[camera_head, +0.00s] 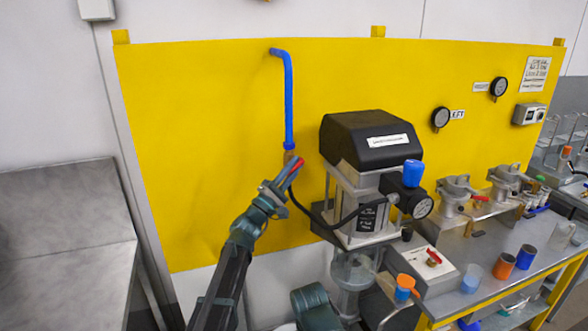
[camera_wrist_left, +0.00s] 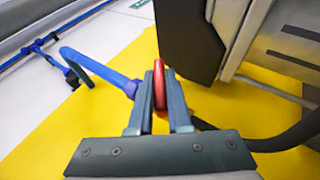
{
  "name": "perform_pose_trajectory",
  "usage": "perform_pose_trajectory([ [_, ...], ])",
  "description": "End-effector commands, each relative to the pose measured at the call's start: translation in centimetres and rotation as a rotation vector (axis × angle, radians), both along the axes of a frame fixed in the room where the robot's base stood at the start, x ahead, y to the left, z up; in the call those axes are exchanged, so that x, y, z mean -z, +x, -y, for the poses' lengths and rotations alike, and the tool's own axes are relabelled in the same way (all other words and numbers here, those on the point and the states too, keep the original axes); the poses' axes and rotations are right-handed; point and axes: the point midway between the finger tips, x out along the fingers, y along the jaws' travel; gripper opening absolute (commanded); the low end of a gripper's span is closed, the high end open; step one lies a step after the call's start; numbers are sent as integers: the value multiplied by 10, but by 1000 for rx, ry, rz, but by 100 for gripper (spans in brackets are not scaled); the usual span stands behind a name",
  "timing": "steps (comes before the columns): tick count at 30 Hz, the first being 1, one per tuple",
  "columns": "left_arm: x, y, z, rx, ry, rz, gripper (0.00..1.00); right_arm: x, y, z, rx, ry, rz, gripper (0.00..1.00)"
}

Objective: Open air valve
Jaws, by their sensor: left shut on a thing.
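The air valve's red handle (camera_head: 296,170) is at the lower end of a blue pipe (camera_head: 289,105) on the yellow panel. My left gripper (camera_head: 284,178) reaches up to it from below and is shut on the handle. In the left wrist view the red handle (camera_wrist_left: 159,84) stands between the two fingers of my left gripper (camera_wrist_left: 160,98). The blue pipe (camera_wrist_left: 108,74) comes in from the left behind the fingers. The valve body is mostly hidden by the fingers. My right gripper does not show.
A machine with a black housing (camera_head: 368,140) and a gauge (camera_head: 422,207) stands close to the right of the valve. A black hose (camera_head: 300,203) runs from near the valve to it. The yellow panel (camera_head: 200,140) left of the pipe is clear.

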Motion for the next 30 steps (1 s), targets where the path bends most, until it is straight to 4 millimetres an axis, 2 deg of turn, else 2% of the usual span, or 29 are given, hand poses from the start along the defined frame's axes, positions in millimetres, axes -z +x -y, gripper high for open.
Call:
perform_pose_trajectory([
  [2, 0, 0, 0, 0, 2, 1, 0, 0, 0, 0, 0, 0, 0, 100],
  [3, 0, 0, 0, 0, 2, 1, 23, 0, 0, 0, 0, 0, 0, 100],
  [7, 0, 0, 0, 0, 2, 1, 46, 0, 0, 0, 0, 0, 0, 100],
  [15, 1, 0, 0, 1, 1, 0, 46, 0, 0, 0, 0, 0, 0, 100],
  [19, 7, -6, -5, 0, 1, 0, 46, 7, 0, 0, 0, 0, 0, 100],
  [30, 51, -53, -50, -3, 2, 0, 46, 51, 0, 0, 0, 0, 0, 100],
])
